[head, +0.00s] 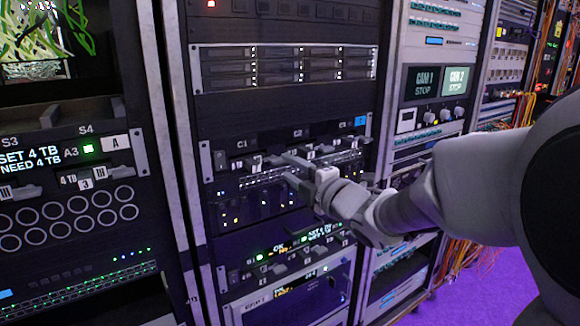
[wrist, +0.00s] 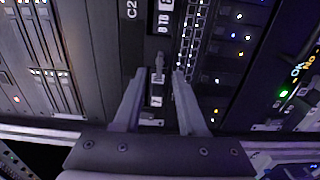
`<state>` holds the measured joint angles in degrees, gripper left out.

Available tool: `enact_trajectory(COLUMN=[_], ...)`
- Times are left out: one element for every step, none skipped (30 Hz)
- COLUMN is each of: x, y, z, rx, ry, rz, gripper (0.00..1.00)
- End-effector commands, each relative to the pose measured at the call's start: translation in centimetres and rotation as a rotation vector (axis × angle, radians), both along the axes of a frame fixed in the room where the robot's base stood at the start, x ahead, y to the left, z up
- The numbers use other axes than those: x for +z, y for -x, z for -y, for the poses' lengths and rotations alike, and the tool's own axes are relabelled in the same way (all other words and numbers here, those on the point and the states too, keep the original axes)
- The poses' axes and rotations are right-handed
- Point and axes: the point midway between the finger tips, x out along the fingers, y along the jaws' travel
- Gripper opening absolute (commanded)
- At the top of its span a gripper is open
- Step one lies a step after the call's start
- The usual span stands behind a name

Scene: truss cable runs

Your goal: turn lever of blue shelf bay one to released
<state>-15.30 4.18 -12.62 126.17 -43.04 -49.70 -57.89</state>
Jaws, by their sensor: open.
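The blue-tagged shelf runs across the middle of the rack in the head view, with its blue tag (head: 360,121) at its upper right. Its first bay carries the label C1 (head: 241,143). My gripper (head: 281,168) is in front of this shelf's left part, fingers pointing at it. In the wrist view my gripper (wrist: 158,76) is open, and a small grey lever (wrist: 160,64) shows between the fingertips, beside a white number tile (wrist: 157,78). The fingers appear to be on either side of the lever; contact cannot be told. My gripper partly hides the bay in the head view.
A shelf with a green display (head: 279,250) and more levers lies just below. A drive unit (head: 285,66) is above. Another rack with levers (head: 85,172) stands at left, and a rack with two screens (head: 437,80) at right. Loose cables (head: 475,262) hang at right.

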Motion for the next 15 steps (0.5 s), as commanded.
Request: enact_trajectory(x=[-0.1,-0.1,0.0,0.0,0.0,0.0,0.0,0.0,0.0,0.0,0.0,0.0,0.0,0.0,0.0], y=[-0.7,-1.1,-1.5,-1.7,-1.9,-2.2,-2.3,-2.5,-2.6,-2.6,-2.7,-2.7,-2.7,-2.7,-2.7], z=[-0.5,-0.7,-1.0,-1.2,-1.3,-1.5,-1.6,-1.7,-1.7,-1.8,-1.8,-1.8,-1.8,-1.8,-1.8], rx=[0.001,0.001,0.001,0.001,0.001,0.001,0.000,0.000,0.000,-0.001,-0.001,-0.001,-0.001,-0.001,-0.001], ry=[0.000,0.000,0.000,0.000,0.000,0.000,0.001,0.000,0.000,-0.001,-0.001,-0.001,-0.001,-0.001,-0.001], rz=[0.000,0.000,0.000,0.000,0.000,0.000,-0.001,0.000,0.000,0.000,0.000,0.000,0.000,0.000,0.000], gripper=[0.41,0.41,0.41,0.41,0.41,0.41,0.41,0.41,0.41,0.41,0.41,0.41,0.41,0.41,0.41])
